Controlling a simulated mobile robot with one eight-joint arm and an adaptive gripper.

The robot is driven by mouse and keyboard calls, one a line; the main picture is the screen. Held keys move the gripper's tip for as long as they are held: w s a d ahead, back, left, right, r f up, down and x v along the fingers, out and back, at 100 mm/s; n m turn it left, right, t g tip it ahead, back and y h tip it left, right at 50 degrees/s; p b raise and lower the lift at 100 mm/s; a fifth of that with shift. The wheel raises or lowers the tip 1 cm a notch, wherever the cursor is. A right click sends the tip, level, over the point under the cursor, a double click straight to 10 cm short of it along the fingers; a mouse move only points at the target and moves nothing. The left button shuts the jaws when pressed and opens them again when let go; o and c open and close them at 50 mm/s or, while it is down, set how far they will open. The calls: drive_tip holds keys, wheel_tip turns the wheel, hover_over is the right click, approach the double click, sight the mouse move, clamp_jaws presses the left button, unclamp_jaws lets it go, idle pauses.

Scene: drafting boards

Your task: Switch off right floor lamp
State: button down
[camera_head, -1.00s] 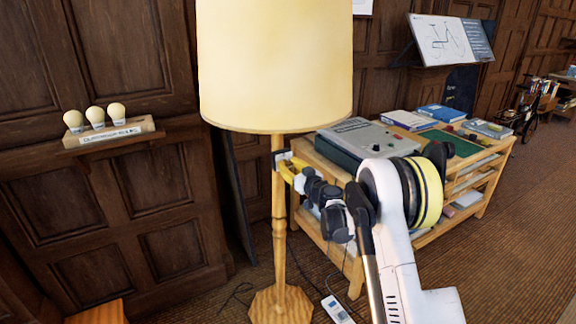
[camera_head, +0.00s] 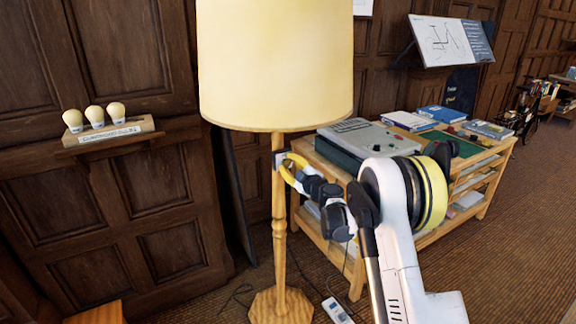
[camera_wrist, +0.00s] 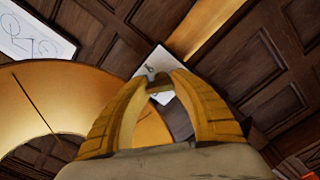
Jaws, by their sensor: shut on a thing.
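The floor lamp has a large cream shade (camera_head: 275,65), a pale wooden pole (camera_head: 279,225) and a faceted wooden base (camera_head: 280,305). A small light plate, the lamp's switch plate (camera_head: 278,160), sits on the pole below the shade; it also shows in the wrist view (camera_wrist: 152,63). My gripper (camera_head: 286,161), with yellow fingers, reaches the plate from the right. In the wrist view its fingertips (camera_wrist: 162,84) close on a small dark switch knob in front of the plate; the fingers mostly hide it. The shade looks pale and evenly bright; I cannot tell whether it is lit.
A wooden table (camera_head: 350,265) with a grey device (camera_head: 365,138) and books stands close behind my arm. A power strip (camera_head: 337,311) and cables lie on the floor by the lamp base. A wall shelf (camera_head: 105,138) holds three bulbs.

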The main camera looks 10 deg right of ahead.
drive_tip(key=n, duration=0.3)
drive_tip(key=shift+n, duration=0.3)
drive_tip(key=shift+a+n, duration=0.1)
drive_tip(key=shift+n, duration=1.9)
drive_tip(key=c, duration=1)
unclamp_jaws()
drive_tip(key=shift+a, duration=0.1)
drive_tip(key=shift+c, duration=0.2)
drive_tip(key=shift+s, duration=0.1)
drive_tip(key=v, duration=1.2)
drive_tip(key=shift+r, duration=0.15)
